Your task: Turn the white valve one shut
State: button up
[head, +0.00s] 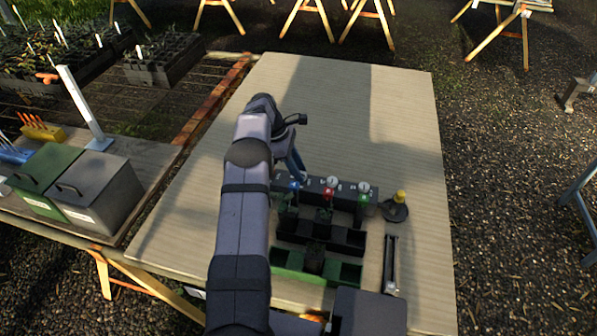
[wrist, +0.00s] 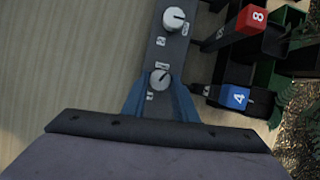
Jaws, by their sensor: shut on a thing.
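A dark valve bar (head: 315,183) lies on the table board, with round pale knobs in a row. My gripper (head: 297,174) reaches down over its left end and hides the knob there in the head view. In the wrist view my gripper (wrist: 160,92) has its blue fingers on either side of a pale, shaded knob (wrist: 160,79) with a dark pointer line, and is shut on it. A brighter white knob (wrist: 174,19) stands free farther along the bar. In the head view, white knobs show at the middle (head: 333,183) and right (head: 363,187).
A blue tag marked 4 (wrist: 234,97) and a red tag marked 8 (wrist: 251,19) stand beside the bar. Dark and green trays (head: 290,261) lie in front. A yellow-topped black object (head: 396,208) stands at the right. The board behind (head: 400,120) is clear.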

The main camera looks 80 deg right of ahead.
jog(key=shift+d+m+y+b, duration=0.1)
jog(key=shift+m+y+b, duration=0.3)
jog(key=shift+m, duration=0.5)
jog(key=o, duration=1.1)
jog(key=shift+c, duration=0.2)
jog(key=shift+r, duration=0.1)
jog(key=shift+r, duration=0.55)
notch_tip(320, 180, up, 6)
jog(key=p, duration=0.3)
jog(key=shift+r, duration=0.25)
jog(key=shift+r+p, duration=1.15)
jog(key=shift+p, duration=0.05)
